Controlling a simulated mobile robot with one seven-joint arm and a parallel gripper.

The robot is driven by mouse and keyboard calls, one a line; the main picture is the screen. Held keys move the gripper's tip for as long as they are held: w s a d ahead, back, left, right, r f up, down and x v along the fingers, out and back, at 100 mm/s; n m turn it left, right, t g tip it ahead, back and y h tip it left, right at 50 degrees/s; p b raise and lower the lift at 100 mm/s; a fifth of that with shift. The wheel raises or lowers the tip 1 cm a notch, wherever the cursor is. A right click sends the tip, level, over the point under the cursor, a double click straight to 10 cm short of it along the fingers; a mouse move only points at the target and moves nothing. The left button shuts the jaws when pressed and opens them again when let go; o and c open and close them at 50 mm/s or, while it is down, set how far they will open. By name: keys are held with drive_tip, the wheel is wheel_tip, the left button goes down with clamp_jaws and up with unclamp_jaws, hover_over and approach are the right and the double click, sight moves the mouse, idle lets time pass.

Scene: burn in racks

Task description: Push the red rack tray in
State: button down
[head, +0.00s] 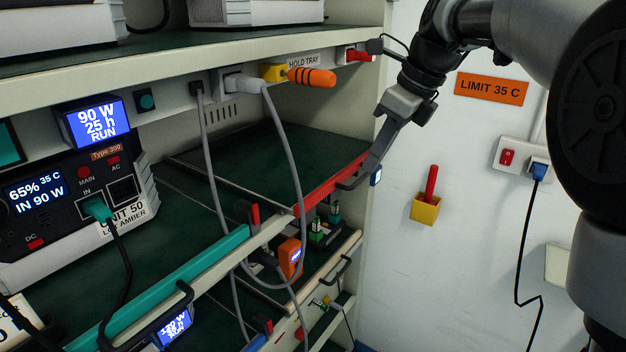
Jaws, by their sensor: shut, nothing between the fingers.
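The red rack tray has a dark green surface and a red front bar (325,188), and sits on the middle level of the rack, right of the teal-fronted tray. A black handle (347,186) is at the right part of its front. My gripper (372,168) is shut and empty, reaching down from the upper right to the right end of the red bar, by the handle. I cannot tell whether the fingertips touch it. The tray's front lies close to the line of the rack's front edge; its exact depth is hard to tell.
Grey cables (290,150) hang from the upper shelf in front of the tray's left side. An orange-handled plug (312,78) juts out under the HOLD TRAY label. The teal tray front (165,295) is at lower left. The white wall holds a yellow box (425,209).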

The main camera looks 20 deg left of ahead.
sight(338, 187)
drive_tip(key=x, duration=0.3)
drive_tip(key=a+x, duration=0.1)
drive_tip(key=x, duration=0.3)
drive_tip(key=a+r+x, duration=0.1)
drive_tip(key=x, duration=0.2)
drive_tip(key=shift+w+a+f, duration=0.15)
drive_tip(key=shift+w+f, duration=0.15)
drive_tip(key=shift+f, duration=0.15)
drive_tip(key=shift+w+a, duration=0.25)
drive_tip(key=shift+a, duration=0.3)
